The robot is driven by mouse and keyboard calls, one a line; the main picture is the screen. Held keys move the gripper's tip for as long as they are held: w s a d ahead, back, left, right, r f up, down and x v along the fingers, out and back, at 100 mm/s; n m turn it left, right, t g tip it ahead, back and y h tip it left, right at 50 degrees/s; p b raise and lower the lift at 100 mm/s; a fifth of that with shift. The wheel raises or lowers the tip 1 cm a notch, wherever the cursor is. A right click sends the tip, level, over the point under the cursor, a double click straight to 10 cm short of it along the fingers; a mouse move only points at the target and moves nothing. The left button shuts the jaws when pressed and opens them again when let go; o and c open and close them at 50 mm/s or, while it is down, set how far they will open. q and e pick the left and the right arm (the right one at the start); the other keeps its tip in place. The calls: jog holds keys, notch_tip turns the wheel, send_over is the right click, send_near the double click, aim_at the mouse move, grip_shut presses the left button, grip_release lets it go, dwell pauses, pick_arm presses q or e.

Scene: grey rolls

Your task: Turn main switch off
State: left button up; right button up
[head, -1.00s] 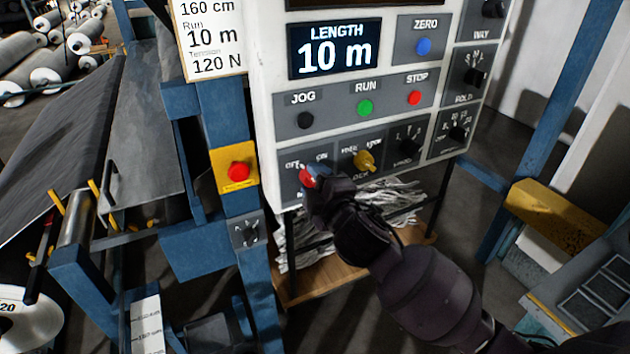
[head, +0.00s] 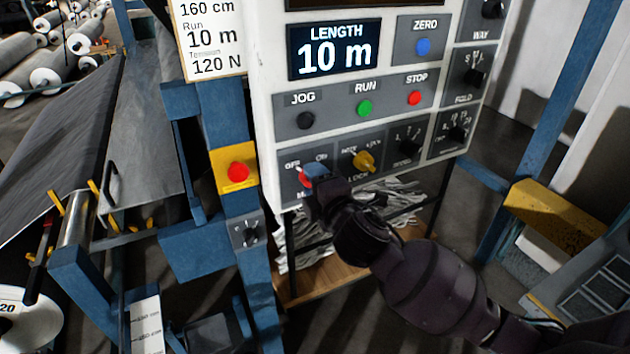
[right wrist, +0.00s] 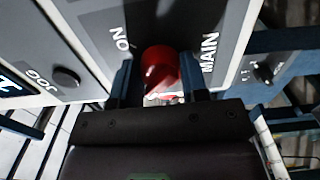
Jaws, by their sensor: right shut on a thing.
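The main switch is a red rotary knob (head: 304,181) at the lower left of the white control panel, with OFF marked at its upper left and ON at its upper right. My right gripper (head: 314,178) reaches it from below right and partly covers it. In the right wrist view the red knob (right wrist: 160,70) sits between the two blue fingers of the gripper (right wrist: 160,88), which is shut on it, near the labels MAIN and ON. The knob's exact pointing direction is hard to tell. My left gripper is not in view.
A yellow lock knob (head: 364,162) sits just right of the main switch. JOG (head: 305,120), RUN (head: 365,108) and STOP (head: 414,98) buttons are above. A red button on a yellow plate (head: 238,171) is on the blue post to the left.

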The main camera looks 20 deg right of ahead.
jog(key=o, duration=0.9)
jog(key=shift+s, duration=0.1)
jog(key=s, duration=0.3)
jog(key=s+b, duration=0.1)
jog(key=s, duration=0.3)
jog(key=s+d, duration=0.1)
jog(key=s, duration=0.2)
jog(key=shift+s+b, duration=0.3)
jog(key=shift+a, duration=0.1)
